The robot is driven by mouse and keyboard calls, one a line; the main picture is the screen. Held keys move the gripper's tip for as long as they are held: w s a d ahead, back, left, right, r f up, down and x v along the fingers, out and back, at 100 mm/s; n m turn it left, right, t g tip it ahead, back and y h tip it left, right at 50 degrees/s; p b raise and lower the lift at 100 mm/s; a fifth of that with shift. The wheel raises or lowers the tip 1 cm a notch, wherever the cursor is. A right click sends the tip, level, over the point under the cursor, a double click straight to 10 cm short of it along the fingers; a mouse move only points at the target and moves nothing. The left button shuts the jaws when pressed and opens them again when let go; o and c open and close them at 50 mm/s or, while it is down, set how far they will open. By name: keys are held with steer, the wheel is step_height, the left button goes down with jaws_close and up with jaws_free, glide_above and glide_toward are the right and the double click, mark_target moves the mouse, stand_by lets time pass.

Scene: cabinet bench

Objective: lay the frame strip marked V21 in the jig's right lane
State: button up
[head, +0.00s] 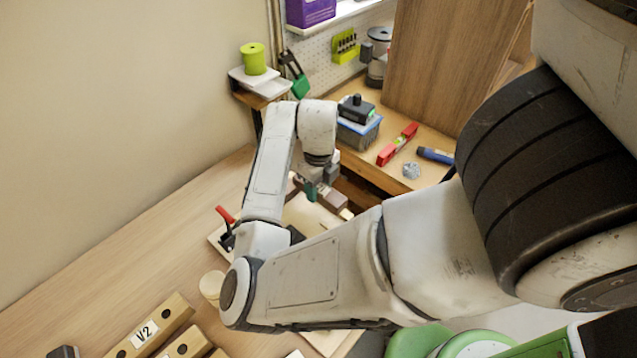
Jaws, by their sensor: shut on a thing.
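My gripper (317,186) is at the far end of my arm, near the middle of the head view. It is shut on a dark brownish strip (332,201) with a lighter end, held over the pale jig board (310,216). No marking on the held strip is readable, and I cannot tell whether it touches the jig. My arm hides much of the jig, and its lanes cannot be made out. A wooden strip (166,318) with a white label reading "V2" lies at the lower left; another wooden strip (190,345) lies beside it.
A red-handled clamp (227,217) stands at the jig's left side. A round pale piece (212,286) is beside my arm. A red level (397,145), a blue flashlight (435,155) and a grey-blue box (358,132) occupy the back bench. The left tabletop is clear.

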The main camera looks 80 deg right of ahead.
steer(key=shift+f+b, duration=1.85)
steer(key=shift+f, duration=0.75)
steer(key=shift+f+b, duration=0.4)
steer(key=o, duration=1.1)
steer(key=shift+a, duration=0.1)
steer(key=shift+o, duration=0.5)
steer(key=shift+f, duration=0.1)
steer(key=shift+s, duration=0.1)
steer(key=c, duration=0.3)
